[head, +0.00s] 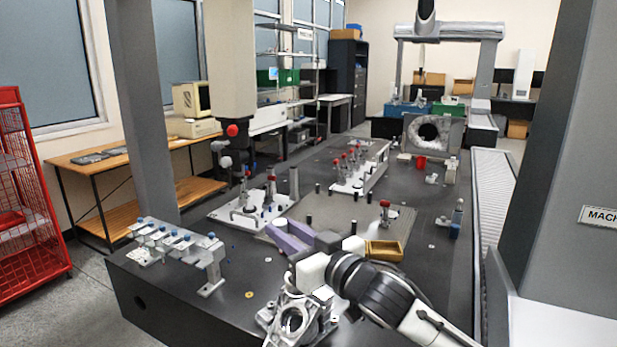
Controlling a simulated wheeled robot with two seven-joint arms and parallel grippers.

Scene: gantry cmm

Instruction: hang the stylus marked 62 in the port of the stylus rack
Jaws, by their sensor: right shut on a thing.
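My right gripper (279,227) reaches in from the lower right, its two purple fingers pointing left over the dark table. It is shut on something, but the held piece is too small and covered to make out. The likely stylus rack (178,238) is a pale rail on posts with several blue-marked ports, at the table's left front corner. It stands left of my right gripper, with a gap between them. I cannot read the number 62 anywhere. My left gripper is not in view.
A metal casting (295,318) lies at the front edge, below my right arm. White plates (240,212) with red-topped pieces stand behind, under the hanging probe (232,131).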

